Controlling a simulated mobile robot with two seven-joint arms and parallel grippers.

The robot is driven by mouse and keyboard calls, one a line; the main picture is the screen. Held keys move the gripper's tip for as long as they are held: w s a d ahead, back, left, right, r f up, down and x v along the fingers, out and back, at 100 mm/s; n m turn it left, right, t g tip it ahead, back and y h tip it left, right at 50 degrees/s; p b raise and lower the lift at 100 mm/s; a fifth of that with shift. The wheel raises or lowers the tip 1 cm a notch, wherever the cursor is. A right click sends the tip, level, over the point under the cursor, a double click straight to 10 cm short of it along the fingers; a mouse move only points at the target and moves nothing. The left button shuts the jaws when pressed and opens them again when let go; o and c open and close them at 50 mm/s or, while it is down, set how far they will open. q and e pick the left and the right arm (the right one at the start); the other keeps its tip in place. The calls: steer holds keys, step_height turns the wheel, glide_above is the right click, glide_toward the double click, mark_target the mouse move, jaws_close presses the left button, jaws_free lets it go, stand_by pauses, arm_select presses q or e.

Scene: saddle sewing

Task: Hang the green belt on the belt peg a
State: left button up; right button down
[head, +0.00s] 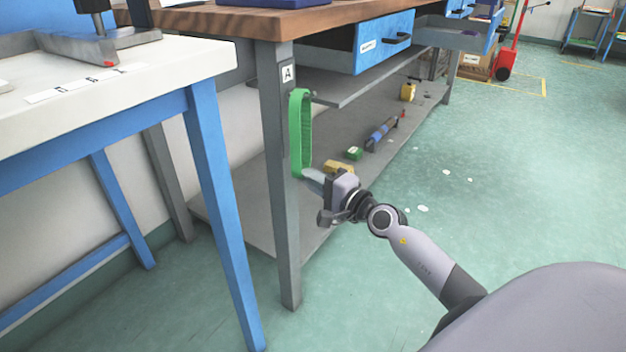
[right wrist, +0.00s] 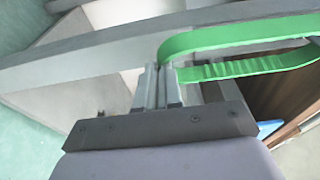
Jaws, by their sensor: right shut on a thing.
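The green belt (head: 306,135) is a long narrow loop hanging upright beside the grey table leg (head: 284,200), below the label A (head: 288,73). My right gripper (head: 309,176) is shut on its lower end. In the right wrist view the closed fingertips (right wrist: 163,82) meet at one end of the belt (right wrist: 235,37), and the loop stretches away to the right. The belt peg a is not clearly visible; the belt's top end is where the label is, and I cannot tell whether the loop is around a peg. My left gripper is not in view.
A white-topped table with blue legs (head: 208,165) stands close on the left. The wooden workbench (head: 240,20) has blue drawers (head: 385,42) and a lower shelf (head: 330,150) with several small items behind my gripper. The green floor on the right is open.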

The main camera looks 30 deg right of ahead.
stand_by(0.4)
steer(key=shift+c, duration=2.2)
jaws_free()
steer(key=shift+s+d, duration=0.1)
steer(key=shift+s, duration=0.05)
steer(key=d+v, duration=0.2)
steer(key=v, duration=1.3)
steer(key=shift+d, duration=0.35)
stand_by(2.2)
steer(key=shift+f, duration=0.1)
stand_by(0.4)
